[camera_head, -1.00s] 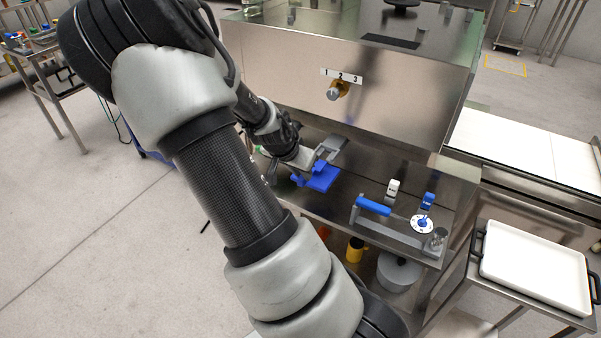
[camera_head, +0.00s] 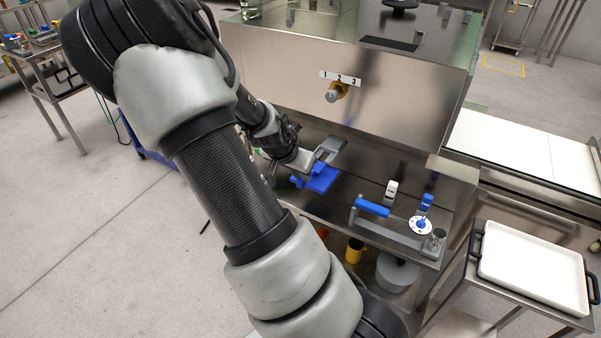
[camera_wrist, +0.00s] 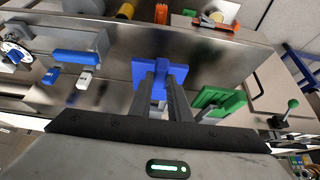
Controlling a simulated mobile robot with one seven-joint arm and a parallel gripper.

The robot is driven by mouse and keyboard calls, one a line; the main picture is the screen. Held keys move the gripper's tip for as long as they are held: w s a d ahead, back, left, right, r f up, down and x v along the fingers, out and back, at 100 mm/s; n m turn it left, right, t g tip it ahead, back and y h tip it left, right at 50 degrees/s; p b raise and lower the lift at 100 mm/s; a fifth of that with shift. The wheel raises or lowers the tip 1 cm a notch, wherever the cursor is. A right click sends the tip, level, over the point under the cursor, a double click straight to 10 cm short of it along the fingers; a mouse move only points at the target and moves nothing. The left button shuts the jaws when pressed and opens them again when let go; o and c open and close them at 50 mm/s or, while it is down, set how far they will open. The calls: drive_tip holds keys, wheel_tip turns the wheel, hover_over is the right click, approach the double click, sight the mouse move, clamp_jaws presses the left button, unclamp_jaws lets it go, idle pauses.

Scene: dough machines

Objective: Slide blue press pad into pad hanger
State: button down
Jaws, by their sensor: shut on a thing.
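The blue press pad (camera_head: 322,180) is a flat blue plate with a raised blue part, just over the steel shelf below the big machine. My gripper (camera_head: 313,167) is shut on its raised part. In the wrist view, both dark fingers of my gripper (camera_wrist: 162,80) meet the middle of the blue pad (camera_wrist: 142,72). The fingers hide part of the pad. I cannot tell whether the pad touches the shelf. I cannot clearly pick out the pad hanger in either view.
A blue-handled press tool (camera_head: 372,207) and a white dial (camera_head: 420,225) stand on the shelf to the right. The steel machine front (camera_head: 400,95) rises behind. In the wrist view, a green part (camera_wrist: 222,100) lies right of the pad.

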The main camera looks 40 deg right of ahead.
drive_tip(key=shift+d, duration=0.15)
drive_tip(key=shift+w+d+b, duration=0.3)
drive_tip(key=shift+w+d, duration=0.1)
drive_tip(key=shift+d, duration=0.45)
drive_tip(key=shift+w+d+b, duration=0.3)
drive_tip(key=shift+w+d, duration=0.05)
drive_tip(key=shift+d, duration=0.45)
drive_tip(key=shift+w+d, duration=0.1)
drive_tip(key=shift+d, duration=0.2)
idle(0.8)
drive_tip(key=shift+w+d, duration=0.1)
drive_tip(key=shift+d, duration=0.15)
drive_tip(key=shift+w+d+f, duration=0.1)
drive_tip(key=shift+d, duration=0.05)
idle(1.1)
drive_tip(key=shift+w+d, duration=0.15)
drive_tip(key=shift+d, duration=0.2)
drive_tip(key=c, duration=1.6)
unclamp_jaws()
